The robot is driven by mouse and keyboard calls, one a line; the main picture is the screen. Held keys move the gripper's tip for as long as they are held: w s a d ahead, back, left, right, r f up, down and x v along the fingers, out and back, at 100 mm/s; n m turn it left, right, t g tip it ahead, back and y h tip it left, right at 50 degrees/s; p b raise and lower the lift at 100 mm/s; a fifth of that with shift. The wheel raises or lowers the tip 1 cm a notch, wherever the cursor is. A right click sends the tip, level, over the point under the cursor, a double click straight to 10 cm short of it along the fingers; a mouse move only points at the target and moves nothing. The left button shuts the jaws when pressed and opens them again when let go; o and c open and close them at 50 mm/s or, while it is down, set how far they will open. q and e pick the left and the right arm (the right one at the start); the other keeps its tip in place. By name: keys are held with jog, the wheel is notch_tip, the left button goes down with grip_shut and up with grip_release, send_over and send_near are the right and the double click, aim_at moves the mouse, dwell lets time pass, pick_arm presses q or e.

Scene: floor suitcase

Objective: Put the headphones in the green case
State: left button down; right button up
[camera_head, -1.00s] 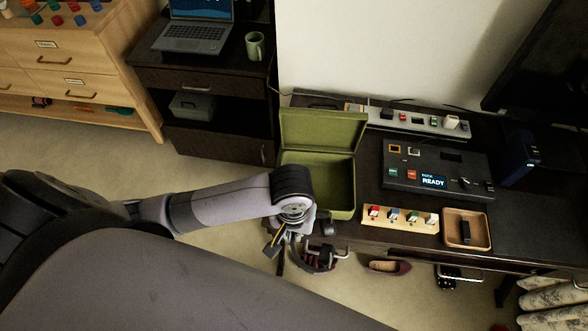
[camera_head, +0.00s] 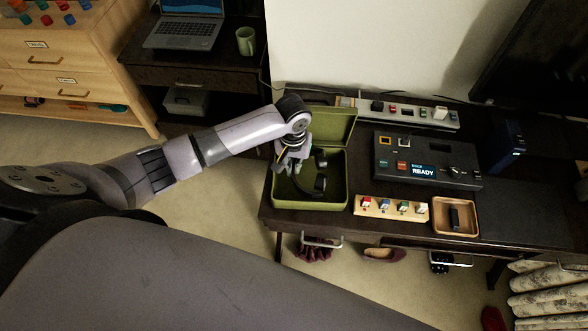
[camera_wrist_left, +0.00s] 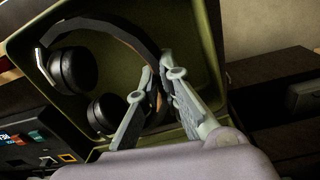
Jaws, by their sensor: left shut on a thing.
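The green case (camera_head: 308,206) stands open on the dark desk with its lid raised at the back. The black headphones (camera_head: 320,174) are in or just over the case opening, partly hidden by my left gripper (camera_head: 290,160). In the left wrist view, my left gripper (camera_wrist_left: 155,88) is shut on the band of the headphones (camera_wrist_left: 128,32), with both ear cups hanging over the inside of the green case (camera_wrist_left: 192,30). I cannot tell whether the headphones touch the case floor. My right gripper is in neither view.
A black console (camera_head: 428,160) with a lit READY label stands right of the case. A wooden strip with small coloured pieces (camera_head: 392,208) and a wooden tray (camera_head: 455,216) lie along the front edge. A power strip (camera_head: 420,112) runs behind.

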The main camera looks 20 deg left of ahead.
pick_arm(q)
notch_tip(320, 180, down, 3)
jog(key=shift+f+p, duration=0.15)
jog(key=shift+p, duration=0.2)
jog(key=shift+w+f, duration=0.15)
jog(key=shift+f, duration=0.2)
jog(key=c, duration=1.8)
grip_release()
jog(key=shift+f, duration=0.1)
notch_tip(320, 180, up, 12)
jog(key=shift+a+r, duration=0.1)
jog(key=shift+r, duration=0.05)
